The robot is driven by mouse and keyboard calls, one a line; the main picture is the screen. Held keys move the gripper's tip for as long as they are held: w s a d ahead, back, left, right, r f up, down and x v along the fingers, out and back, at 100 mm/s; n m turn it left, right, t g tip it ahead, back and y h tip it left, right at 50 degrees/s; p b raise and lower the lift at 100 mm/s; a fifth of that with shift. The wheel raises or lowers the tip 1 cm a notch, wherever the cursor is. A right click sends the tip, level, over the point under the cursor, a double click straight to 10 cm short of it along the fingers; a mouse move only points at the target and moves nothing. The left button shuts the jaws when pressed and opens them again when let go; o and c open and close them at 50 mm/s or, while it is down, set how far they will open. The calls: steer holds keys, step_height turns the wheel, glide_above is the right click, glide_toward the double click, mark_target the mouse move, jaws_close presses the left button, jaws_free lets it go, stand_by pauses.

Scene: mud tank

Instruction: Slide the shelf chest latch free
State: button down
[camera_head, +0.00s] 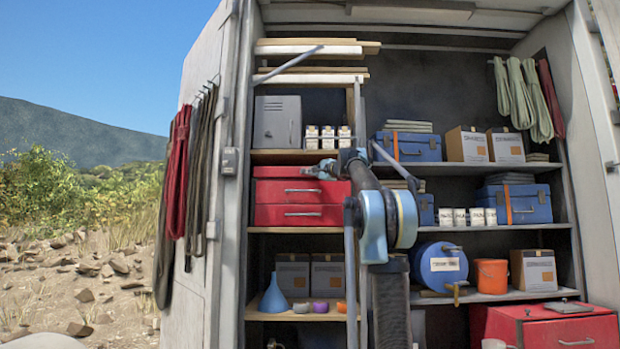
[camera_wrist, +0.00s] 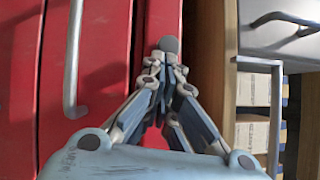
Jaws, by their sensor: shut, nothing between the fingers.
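The red chest (camera_head: 296,214) with grey bar handles stands on the middle left shelf. In the wrist view, its red front (camera_wrist: 105,50) fills the left side, with one bar handle (camera_wrist: 72,60). A round dark grey knob (camera_wrist: 168,44), possibly the latch, shows against the red strip just beyond my fingertips; I cannot tell whether they touch it. My gripper (camera_wrist: 166,78) is shut and empty. In the head view my gripper (camera_head: 322,171) is in front of the chest's upper right part, and my arm covers the area right of it.
A wooden shelf edge (camera_head: 290,157) runs just above the chest. A grey metal box (camera_head: 277,122) and small white cartons (camera_head: 328,137) stand on it. Blue cases (camera_head: 408,147) stand to the right. A blue funnel (camera_head: 273,296) and grey boxes (camera_head: 292,275) are below.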

steer(key=w+d+v, duration=0.1)
steer(key=d+v, duration=0.1)
steer(key=v, duration=1)
steer(key=shift+d+f, duration=0.35)
steer(key=shift+d, duration=0.05)
